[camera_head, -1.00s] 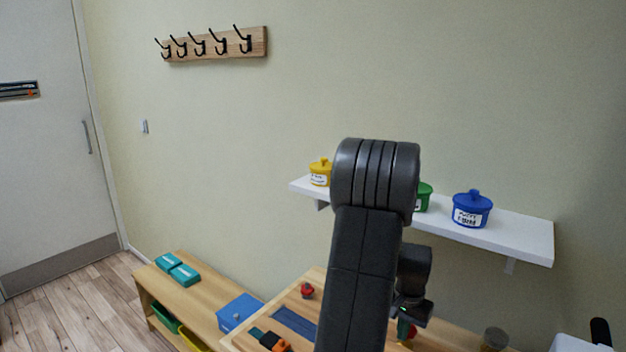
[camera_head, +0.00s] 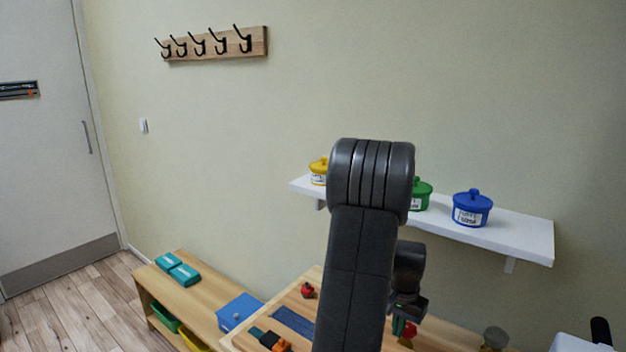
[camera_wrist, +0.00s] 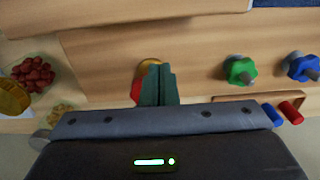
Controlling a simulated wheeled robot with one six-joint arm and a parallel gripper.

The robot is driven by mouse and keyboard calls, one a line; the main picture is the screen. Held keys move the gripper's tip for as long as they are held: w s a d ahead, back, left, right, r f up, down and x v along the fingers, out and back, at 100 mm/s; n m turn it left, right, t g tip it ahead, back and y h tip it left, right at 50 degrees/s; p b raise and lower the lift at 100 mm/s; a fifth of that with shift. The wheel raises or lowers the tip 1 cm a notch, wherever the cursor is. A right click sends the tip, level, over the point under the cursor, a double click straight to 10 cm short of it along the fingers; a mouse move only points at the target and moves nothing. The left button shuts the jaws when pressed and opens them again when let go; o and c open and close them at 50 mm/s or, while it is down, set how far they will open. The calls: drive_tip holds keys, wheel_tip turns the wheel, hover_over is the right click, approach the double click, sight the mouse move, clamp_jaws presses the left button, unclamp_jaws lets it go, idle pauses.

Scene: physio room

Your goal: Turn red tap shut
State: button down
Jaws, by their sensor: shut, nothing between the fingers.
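In the wrist view my gripper (camera_wrist: 157,86) is shut, its dark fingers together with nothing between them. The red tap (camera_wrist: 136,92) is mostly hidden behind the fingers, with a red edge showing at their left and a gold part (camera_wrist: 149,66) above. I cannot tell whether the fingers touch it. In the head view a red piece (camera_head: 410,330) shows just below my gripper, close to the wooden board. A green tap (camera_wrist: 240,70) and a blue tap (camera_wrist: 303,68) stand on the wood to the right in the wrist view.
In the wrist view a bowl of red pieces (camera_wrist: 34,75) and a yellow round thing (camera_wrist: 12,97) are at left. Blue and red cylinders (camera_wrist: 290,112) lie at right. In the head view a white shelf (camera_head: 520,238) with pots is on the wall behind my arm.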

drive_tip(key=shift+s+a, duration=0.15)
drive_tip(key=shift+a, duration=0.1)
drive_tip(key=shift+r, duration=0.15)
wheel_tip(320, 180, up, 6)
drive_tip(key=p, duration=0.4)
drive_tip(key=shift+s+f, duration=0.15)
drive_tip(key=shift+f, duration=0.05)
